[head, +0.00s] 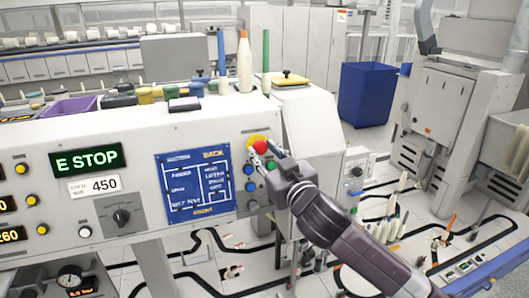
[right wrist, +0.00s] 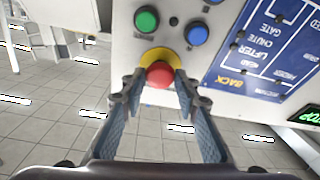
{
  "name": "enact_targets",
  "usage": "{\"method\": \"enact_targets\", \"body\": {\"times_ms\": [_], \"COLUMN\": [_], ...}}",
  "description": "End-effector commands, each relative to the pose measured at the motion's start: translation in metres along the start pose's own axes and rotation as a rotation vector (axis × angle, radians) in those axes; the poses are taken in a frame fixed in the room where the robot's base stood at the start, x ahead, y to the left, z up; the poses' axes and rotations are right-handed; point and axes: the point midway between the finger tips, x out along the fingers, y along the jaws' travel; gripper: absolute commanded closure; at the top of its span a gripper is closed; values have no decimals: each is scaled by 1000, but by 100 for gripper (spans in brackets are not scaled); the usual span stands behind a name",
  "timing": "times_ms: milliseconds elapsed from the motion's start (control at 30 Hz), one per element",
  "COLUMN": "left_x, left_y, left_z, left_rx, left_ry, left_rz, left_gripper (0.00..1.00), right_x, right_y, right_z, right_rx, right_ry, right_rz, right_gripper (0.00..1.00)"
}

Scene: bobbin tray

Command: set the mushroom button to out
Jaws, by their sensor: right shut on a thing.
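The red mushroom button (head: 260,147) sits on its yellow collar (head: 255,138) at the right end of the machine's front panel. In the right wrist view the red button (right wrist: 160,75) is in the middle, below its yellow collar (right wrist: 172,55). My right gripper (head: 263,154) reaches the panel from the lower right and is shut on the button, one finger on each side of the red cap. In the right wrist view its fingertips (right wrist: 158,85) flank the cap. How far the button stands out is hard to tell. My left gripper is not in view.
A green display (head: 86,159) reads "E STOP". Blue and green buttons (right wrist: 146,19) sit close to the mushroom button. A blue diagram plate (head: 195,183) is left of them. Bobbins and cones stand on the machine top. A blue bin (head: 367,95) stands behind.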

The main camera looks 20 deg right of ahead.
Motion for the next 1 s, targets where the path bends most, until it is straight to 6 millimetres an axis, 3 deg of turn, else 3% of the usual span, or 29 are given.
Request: {"method": "enact_targets", "body": {"times_ms": [567, 600, 700, 1000], "left_x": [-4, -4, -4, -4], "left_y": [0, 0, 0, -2], "left_z": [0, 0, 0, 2], "left_rx": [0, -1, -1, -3], "left_ry": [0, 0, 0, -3], "left_rz": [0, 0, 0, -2], "left_gripper": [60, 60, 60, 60], "right_x": [-12, -12, -12, -12], "right_y": [-1, -1, -1, 0], "right_z": [-3, -3, -3, -3], "right_rx": [1, 1, 1, 0], "right_ry": [-1, -1, -1, 0], "right_rz": [-1, -2, -1, 0], "right_gripper": [100, 67, 56, 53]}}
